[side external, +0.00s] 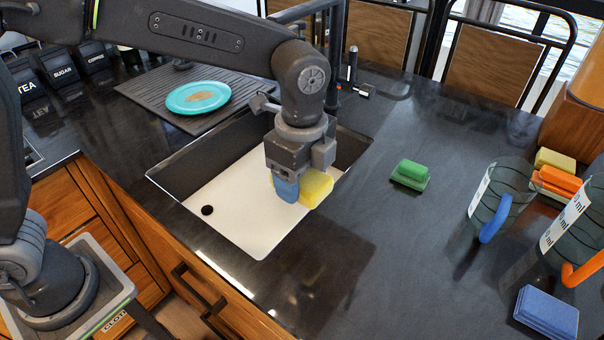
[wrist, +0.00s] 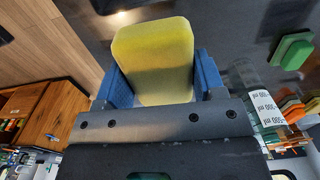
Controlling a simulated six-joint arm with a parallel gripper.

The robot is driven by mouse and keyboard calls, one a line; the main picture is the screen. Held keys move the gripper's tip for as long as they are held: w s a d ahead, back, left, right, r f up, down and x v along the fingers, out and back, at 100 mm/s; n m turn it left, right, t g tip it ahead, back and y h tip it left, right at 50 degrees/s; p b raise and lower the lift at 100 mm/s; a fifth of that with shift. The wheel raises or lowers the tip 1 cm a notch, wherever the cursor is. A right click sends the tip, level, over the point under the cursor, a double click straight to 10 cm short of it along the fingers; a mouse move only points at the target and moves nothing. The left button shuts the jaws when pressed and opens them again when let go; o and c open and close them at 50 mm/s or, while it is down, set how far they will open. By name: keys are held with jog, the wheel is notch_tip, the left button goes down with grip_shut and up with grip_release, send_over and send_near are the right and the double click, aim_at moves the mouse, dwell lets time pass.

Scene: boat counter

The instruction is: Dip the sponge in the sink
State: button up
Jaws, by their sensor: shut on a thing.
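A yellow sponge (side external: 315,187) is held between the blue fingers of my gripper (side external: 287,188), which is shut on it. In the side external view the gripper and sponge are over the right part of the sink (side external: 245,215), which has a pale floor and dark walls. I cannot tell how far the sponge is above the sink floor. In the wrist view the yellow sponge (wrist: 153,60) sits between both blue fingers of the gripper (wrist: 155,85) and sticks out past them.
A green sponge (side external: 410,174) lies on the dark counter right of the sink. Two measuring jugs (side external: 500,195), a blue sponge (side external: 547,312) and stacked orange and yellow sponges (side external: 558,180) are further right. A black tap (side external: 333,60) stands behind the sink; a turquoise plate (side external: 198,97) lies on the drainer.

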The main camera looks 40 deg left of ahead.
send_over(269, 238)
notch_tip(269, 238, down, 7)
jog(key=shift+f, duration=10.6)
jog(key=shift+r, duration=0.1)
notch_tip(269, 238, up, 8)
notch_tip(269, 238, up, 14)
